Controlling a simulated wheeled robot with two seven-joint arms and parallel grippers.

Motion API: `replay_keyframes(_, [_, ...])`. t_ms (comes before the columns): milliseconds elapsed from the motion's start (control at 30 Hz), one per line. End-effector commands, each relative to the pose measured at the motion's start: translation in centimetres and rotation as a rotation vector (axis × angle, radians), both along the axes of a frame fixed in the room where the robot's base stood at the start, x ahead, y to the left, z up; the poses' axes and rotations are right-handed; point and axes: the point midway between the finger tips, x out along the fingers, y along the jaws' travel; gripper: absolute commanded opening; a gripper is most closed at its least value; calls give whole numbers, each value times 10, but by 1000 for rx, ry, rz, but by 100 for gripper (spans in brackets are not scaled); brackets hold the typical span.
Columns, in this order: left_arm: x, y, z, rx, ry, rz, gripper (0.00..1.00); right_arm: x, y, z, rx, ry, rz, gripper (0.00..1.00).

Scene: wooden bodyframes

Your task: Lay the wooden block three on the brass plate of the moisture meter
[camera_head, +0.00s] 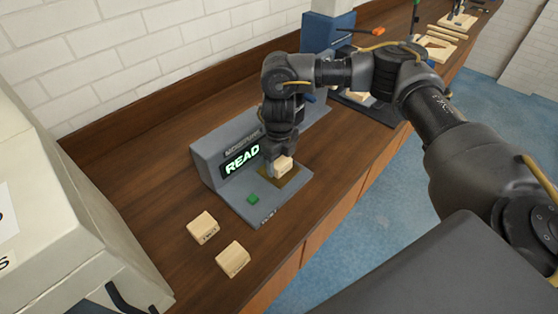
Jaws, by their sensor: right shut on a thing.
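The moisture meter (207,168) is a grey unit on the wooden bench, with a lit display (241,160) reading "READ" in green. Its brass plate (291,184) lies on the grey base, partly hidden by the block and gripper. My right gripper (281,160) points down over the plate and is shut on a pale wooden block (284,166). The block is at or just above the plate; I cannot tell whether it touches. Its marking is not readable. My left gripper is not in view.
Two pale wooden blocks with dark lettering, one (203,227) behind the other (233,259), lie on the bench (150,212) left of the meter. A green button (252,199) sits on the meter base. A beige machine (70,220) stands at left.

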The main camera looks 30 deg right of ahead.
Motion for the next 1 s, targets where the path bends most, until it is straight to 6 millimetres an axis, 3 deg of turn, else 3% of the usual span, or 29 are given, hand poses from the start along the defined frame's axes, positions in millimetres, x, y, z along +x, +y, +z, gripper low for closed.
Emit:
replay_keyframes(333, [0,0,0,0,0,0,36,0,0,0,0,0,0,32])
replay_keyframes(367, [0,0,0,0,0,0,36,0,0,0,0,0,0,60])
replay_keyframes(533, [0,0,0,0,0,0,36,0,0,0,0,0,0,81])
replay_keyframes(833, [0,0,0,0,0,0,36,0,0,2,0,-1,1,81])
replay_keyframes(1000, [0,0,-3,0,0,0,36,1,0,22,1,-5,2,81])
